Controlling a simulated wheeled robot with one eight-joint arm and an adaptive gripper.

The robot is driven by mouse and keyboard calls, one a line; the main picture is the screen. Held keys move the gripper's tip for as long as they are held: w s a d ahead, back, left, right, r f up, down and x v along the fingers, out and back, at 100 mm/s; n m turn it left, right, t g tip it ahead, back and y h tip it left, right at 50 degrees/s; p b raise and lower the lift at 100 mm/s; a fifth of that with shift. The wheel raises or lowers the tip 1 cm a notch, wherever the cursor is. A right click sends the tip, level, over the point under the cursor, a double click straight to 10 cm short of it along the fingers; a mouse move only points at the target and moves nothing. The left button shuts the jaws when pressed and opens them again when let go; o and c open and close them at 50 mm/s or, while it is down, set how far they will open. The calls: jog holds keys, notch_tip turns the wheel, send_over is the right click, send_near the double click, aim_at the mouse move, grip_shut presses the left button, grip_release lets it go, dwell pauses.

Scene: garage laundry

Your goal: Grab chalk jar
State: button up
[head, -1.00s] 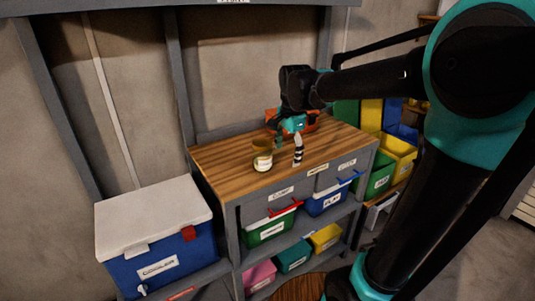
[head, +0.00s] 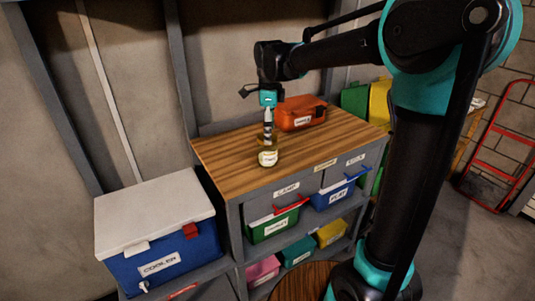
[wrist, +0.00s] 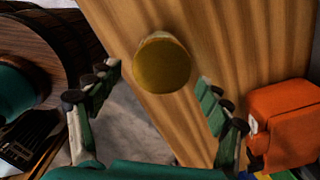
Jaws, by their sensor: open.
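The chalk jar (head: 268,158) stands upright near the front edge of the wooden worktop, with a pale label on its side. In the wrist view its round yellow-brown lid (wrist: 162,66) lies between the spread fingers. My gripper (head: 268,138) points down directly above the jar, and its fingers hide part of the jar's top in the head view. In the wrist view my gripper (wrist: 159,78) is open, with a gap between each finger and the lid. How far down the fingers reach beside the jar is hard to tell.
An orange toolbox (head: 302,114) stands behind and right of the jar; it also shows in the wrist view (wrist: 285,122). The wooden worktop (head: 225,160) is clear left of the jar. A blue cooler (head: 160,262) with a white lid stands at left. Labelled bins fill the shelves below.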

aim_at(267, 153)
notch_tip(267, 153, down, 4)
jog(key=shift+r, duration=0.1)
jog(key=shift+a+f, duration=0.15)
jog(key=shift+f, duration=1.2)
jog(key=shift+a+f, duration=0.15)
jog(key=shift+f, duration=1.15)
jog(key=shift+c, duration=0.3)
jog(key=c, duration=1.3)
